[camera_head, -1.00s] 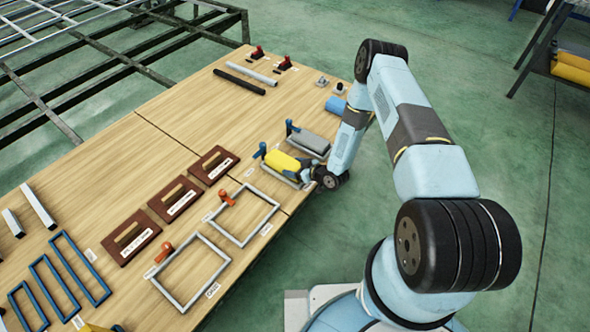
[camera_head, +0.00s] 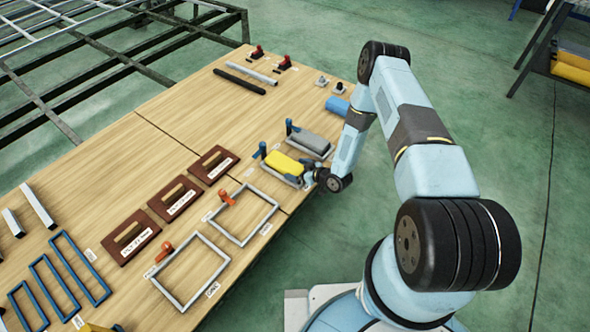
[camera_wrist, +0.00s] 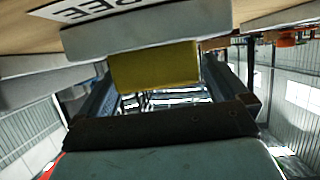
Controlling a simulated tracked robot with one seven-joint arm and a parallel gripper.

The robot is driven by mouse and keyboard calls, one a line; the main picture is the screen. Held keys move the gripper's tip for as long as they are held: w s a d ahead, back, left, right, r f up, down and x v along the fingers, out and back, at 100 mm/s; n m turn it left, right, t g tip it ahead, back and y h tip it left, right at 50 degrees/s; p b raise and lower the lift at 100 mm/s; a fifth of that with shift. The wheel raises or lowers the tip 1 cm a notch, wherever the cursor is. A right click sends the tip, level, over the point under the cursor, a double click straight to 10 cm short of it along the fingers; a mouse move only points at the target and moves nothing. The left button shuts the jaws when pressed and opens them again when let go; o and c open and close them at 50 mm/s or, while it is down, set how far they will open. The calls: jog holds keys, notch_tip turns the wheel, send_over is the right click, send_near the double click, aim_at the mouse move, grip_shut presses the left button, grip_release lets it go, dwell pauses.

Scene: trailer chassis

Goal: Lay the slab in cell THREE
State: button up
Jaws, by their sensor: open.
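The yellow slab (camera_head: 284,163) lies in the grey-rimmed cell (camera_head: 294,184) on the table's right side, with a blue clamp (camera_head: 262,151) at its left corner. My gripper (camera_head: 310,177) is at the near right edge of this cell, low and beside the slab. In the wrist view the yellow slab (camera_wrist: 155,65) shows ahead, beyond the grey cell rim (camera_wrist: 150,30). A label (camera_wrist: 85,8) there ends in "REE"; the rest is cut off. The jaws (camera_wrist: 160,88) are apart, with no slab gripped. My wrist partly hides the cell's near corner.
A cell with a grey slab (camera_head: 313,141) and blue clamp is just behind. Two empty grey frames (camera_head: 190,272) (camera_head: 244,213) with orange clamps lie nearer. Brown boards (camera_head: 128,237) lie to the left. A blue cylinder (camera_head: 338,105) is behind.

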jog(key=v, duration=1)
jog(key=w+d+r+h, duration=0.2)
jog(key=w+d+r, duration=0.15)
jog(key=r, duration=0.35)
jog(key=w+d+r+h, duration=0.1)
jog(key=w+d+r, duration=0.1)
jog(key=w+r, duration=0.3)
jog(key=w+d+r+h, duration=0.2)
jog(key=w+r, duration=0.1)
jog(key=r, duration=0.5)
jog(key=s+d+r+m+h, duration=0.1)
jog(key=d+r+m+h, duration=0.15)
jog(key=r, duration=0.85)
jog(key=s+d+r+m+h, duration=0.1)
jog(key=d+r+h, duration=0.15)
jog(key=r, duration=0.85)
jog(key=s+d+r+m+g+h, duration=0.1)
jog(key=s+d+r+m+h, duration=0.2)
jog(key=s+r, duration=1.3)
jog(key=s+a+r+m+y, duration=0.1)
jog(key=s+r, duration=0.3)
jog(key=s, duration=0.6)
jog(key=s+a+r+m+g+y, duration=0.1)
jog(key=s+r+m, duration=0.2)
jog(key=s, duration=0.8)
jog(key=shift+a+r+g, duration=0.3)
jog(key=shift+a+r, duration=0.1)
jog(key=shift+r, duration=0.1)
